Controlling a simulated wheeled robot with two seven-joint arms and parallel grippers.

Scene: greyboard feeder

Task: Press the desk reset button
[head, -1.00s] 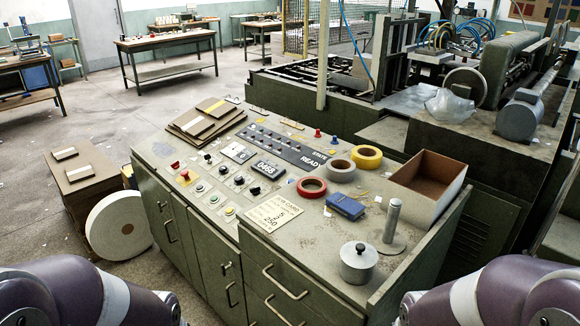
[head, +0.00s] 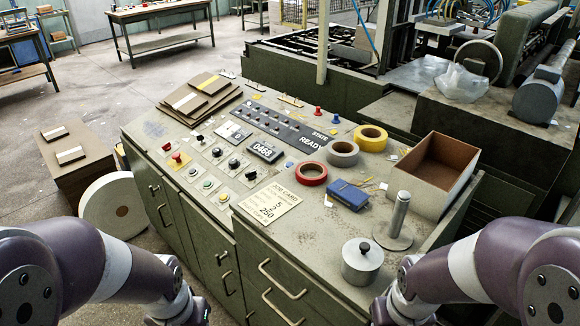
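The green control desk (head: 228,147) stands in the middle of the head view with a sloping panel of buttons and knobs. The labels are too small to read, so I cannot tell which button is the reset. My two arms come in at the lower corners, short of the panel; the fingers of both grippers are out of the picture.
A display (head: 266,151) reads 0468 beside the words STATE READY. Tape rolls (head: 311,174), a blue box (head: 348,195), an open carton (head: 431,175), a lidded metal pot (head: 362,262) and an upright metal post (head: 399,217) occupy the desk's right side. Board sheets (head: 201,97) lie at its back left.

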